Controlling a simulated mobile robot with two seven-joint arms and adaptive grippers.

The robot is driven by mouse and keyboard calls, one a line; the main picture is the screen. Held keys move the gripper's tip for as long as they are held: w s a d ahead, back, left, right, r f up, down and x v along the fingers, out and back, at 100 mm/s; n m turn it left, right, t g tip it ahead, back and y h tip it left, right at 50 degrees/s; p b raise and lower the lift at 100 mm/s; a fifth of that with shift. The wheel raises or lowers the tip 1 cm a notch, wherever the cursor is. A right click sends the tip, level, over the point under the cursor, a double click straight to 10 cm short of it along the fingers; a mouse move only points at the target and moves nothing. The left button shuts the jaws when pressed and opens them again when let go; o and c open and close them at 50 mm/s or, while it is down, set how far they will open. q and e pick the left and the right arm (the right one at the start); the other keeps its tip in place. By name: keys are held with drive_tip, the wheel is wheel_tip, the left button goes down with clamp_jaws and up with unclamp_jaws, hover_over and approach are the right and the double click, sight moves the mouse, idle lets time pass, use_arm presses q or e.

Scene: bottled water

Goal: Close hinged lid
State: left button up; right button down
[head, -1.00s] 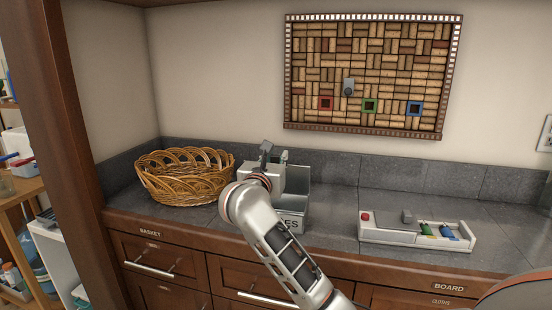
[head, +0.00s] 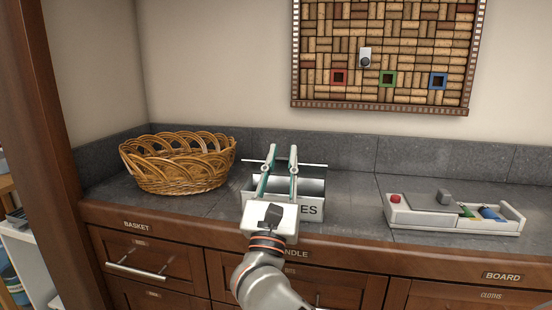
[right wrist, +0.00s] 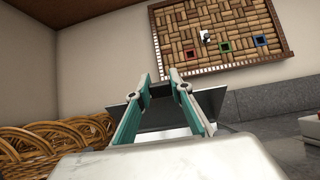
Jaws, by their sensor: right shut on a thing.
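A grey metal box (head: 311,194) stands on the counter, its label partly hidden so only "ES" reads. Its hinged lid (head: 312,164) stands raised at the back and shows as a dark panel in the right wrist view (right wrist: 213,101). My right gripper (head: 282,152) reaches over the box from the front, pointing at the wall. In the right wrist view, its teal-lined fingers close on a dark part at the lid's upper edge; the exact contact is small. My left gripper is out of view.
A wicker basket (head: 180,165) stands left of the box. A white tray unit (head: 452,213) with a red button and coloured items sits to the right, with free counter between. A cork board (head: 390,60) hangs on the wall behind.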

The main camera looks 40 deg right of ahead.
sight(283, 164)
drive_tip(key=shift+s+a+f, duration=0.15)
drive_tip(key=shift+a+f, duration=0.1)
drive_tip(key=shift+f, duration=0.35)
drive_tip(key=shift+s+a+f, duration=0.15)
drive_tip(key=shift+a+f, duration=0.05)
drive_tip(key=shift+f, duration=0.35)
drive_tip(key=shift+s+a+f, duration=0.25)
drive_tip(key=shift+s+f, duration=0.05)
drive_tip(key=shift+f, duration=0.4)
drive_tip(key=shift+s+a+f+b, duration=0.1)
drive_tip(key=shift+a+f+b, duration=0.1)
drive_tip(key=shift+f, duration=0.35)
drive_tip(key=shift+s+a+f+b, duration=0.1)
drive_tip(key=shift+f+b, duration=0.1)
drive_tip(key=shift+f, duration=0.3)
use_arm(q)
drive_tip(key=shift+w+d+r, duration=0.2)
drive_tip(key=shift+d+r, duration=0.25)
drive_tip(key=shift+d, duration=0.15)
use_arm(e)
drive_tip(key=shift+f, duration=0.3)
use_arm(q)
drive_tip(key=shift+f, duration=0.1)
